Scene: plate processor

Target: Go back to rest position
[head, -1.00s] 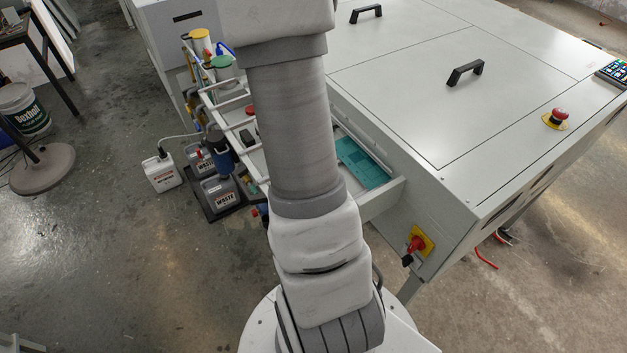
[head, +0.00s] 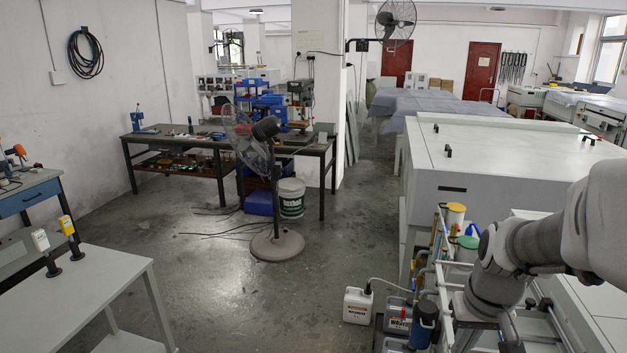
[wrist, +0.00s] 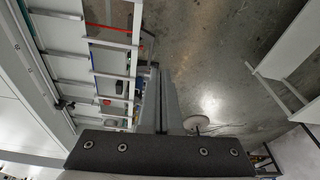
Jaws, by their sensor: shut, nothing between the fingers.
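My gripper (wrist: 161,78) shows in the wrist view as two narrow grey fingers close together above the dark wrist plate, with nothing between them. In the head view my arm reaches in from the right edge, over the side of the white plate processor (head: 512,165); the fingers cannot be made out there. In the wrist view the processor's open side, with pale rails (wrist: 108,75), lies left of the fingers. No plate is in the gripper.
Bottles with a yellow lid (head: 456,210) and a green lid (head: 467,245) stand by the processor. A white canister (head: 357,305) is on the floor. A pedestal fan (head: 277,245) and a white table (head: 95,290) stand left.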

